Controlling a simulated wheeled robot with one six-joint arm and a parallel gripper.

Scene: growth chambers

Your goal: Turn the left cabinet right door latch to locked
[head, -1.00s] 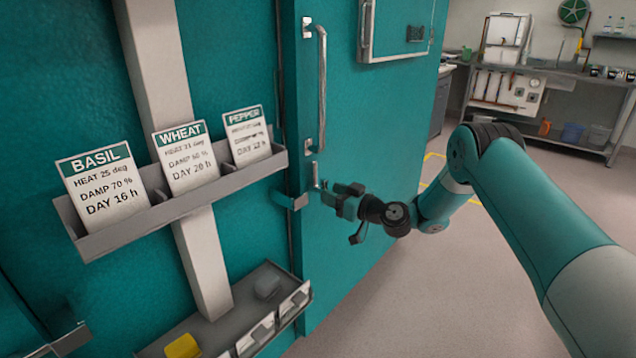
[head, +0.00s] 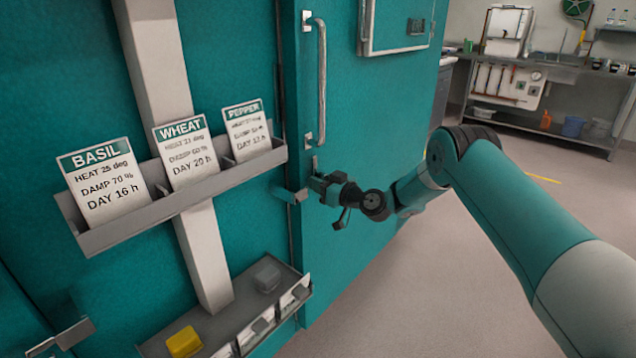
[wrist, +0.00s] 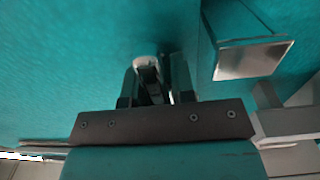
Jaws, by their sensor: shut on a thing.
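The teal cabinet door (head: 375,110) with a long vertical metal handle (head: 322,85) fills the middle of the head view. Below the handle is a small metal latch lever (head: 315,165), its upper end showing just above my gripper (head: 318,183). My gripper is shut on the latch lever. In the wrist view, a pale rounded end of the lever (wrist: 146,62) shows between the fingers of my gripper (wrist: 152,85). The fingers hide most of the lever, so its exact angle is hard to tell.
A metal bracket (head: 290,195) sticks out left of my gripper and shows close by in the wrist view (wrist: 252,60). A card rack (head: 170,205) and a lower tray (head: 210,325) are on the left. Open floor (head: 420,300) lies on the right.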

